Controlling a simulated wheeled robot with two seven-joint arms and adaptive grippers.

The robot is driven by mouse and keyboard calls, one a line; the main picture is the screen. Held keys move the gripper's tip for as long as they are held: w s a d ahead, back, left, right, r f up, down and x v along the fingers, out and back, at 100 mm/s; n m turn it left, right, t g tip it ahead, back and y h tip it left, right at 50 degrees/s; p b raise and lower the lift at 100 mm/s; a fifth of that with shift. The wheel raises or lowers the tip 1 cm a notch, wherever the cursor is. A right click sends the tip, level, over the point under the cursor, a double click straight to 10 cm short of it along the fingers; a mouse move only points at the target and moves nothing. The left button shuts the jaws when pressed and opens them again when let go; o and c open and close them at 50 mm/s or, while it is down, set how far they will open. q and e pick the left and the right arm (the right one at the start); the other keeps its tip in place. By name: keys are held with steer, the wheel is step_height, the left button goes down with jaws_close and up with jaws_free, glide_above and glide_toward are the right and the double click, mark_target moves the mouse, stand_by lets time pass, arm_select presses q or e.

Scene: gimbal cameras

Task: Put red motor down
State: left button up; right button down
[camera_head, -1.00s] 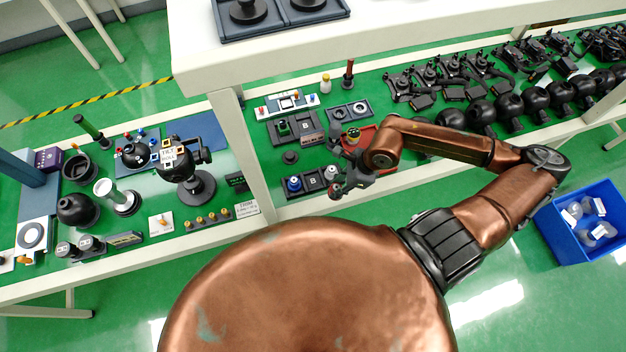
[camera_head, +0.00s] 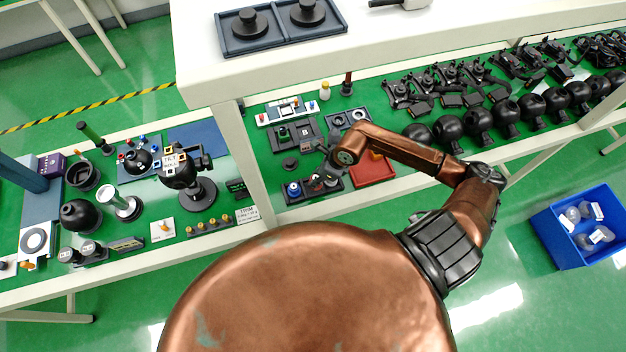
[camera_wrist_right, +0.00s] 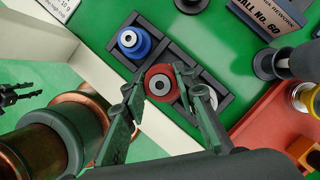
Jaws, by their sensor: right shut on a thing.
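The red motor (camera_wrist_right: 160,82) is between the fingers of my right gripper (camera_wrist_right: 160,76), which is shut on it. It is at the middle compartment of a black tray (camera_wrist_right: 136,64); I cannot tell whether it touches the bottom. The blue motor (camera_wrist_right: 132,40) sits in the compartment beside it. A pale part (camera_wrist_right: 207,97) in the far compartment is partly behind a finger. In the head view my right gripper (camera_head: 326,170) is over the tray and hides most of the red motor; the blue motor (camera_head: 293,190) shows left of it. A small dark gripper (camera_wrist_right: 20,95), apparently my left, shows at the wrist view's edge.
A red tray (camera_head: 374,172) lies right of the black tray. A dark unit (camera_head: 291,134) stands behind. A white table leg (camera_head: 253,160) rises close on the left, and an upper shelf (camera_head: 400,40) overhangs.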

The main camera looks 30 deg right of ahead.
steer(key=shift+w+f, duration=0.5)
steer(key=shift+f, duration=0.1)
steer(key=shift+w+f+p, duration=0.15)
steer(key=shift+f+p, duration=0.05)
steer(key=shift+f, duration=0.7)
steer(key=shift+w+f+p, duration=0.1)
steer(key=shift+f+p, duration=0.1)
steer(key=shift+f, duration=0.7)
steer(key=shift+a+f, duration=0.1)
steer(key=shift+f, duration=0.05)
steer(key=c, duration=1.5)
jaws_free()
steer(key=shift+c, duration=0.2)
steer(key=shift+r, duration=0.2)
steer(key=b+v, duration=0.1)
steer(key=v, duration=1.1)
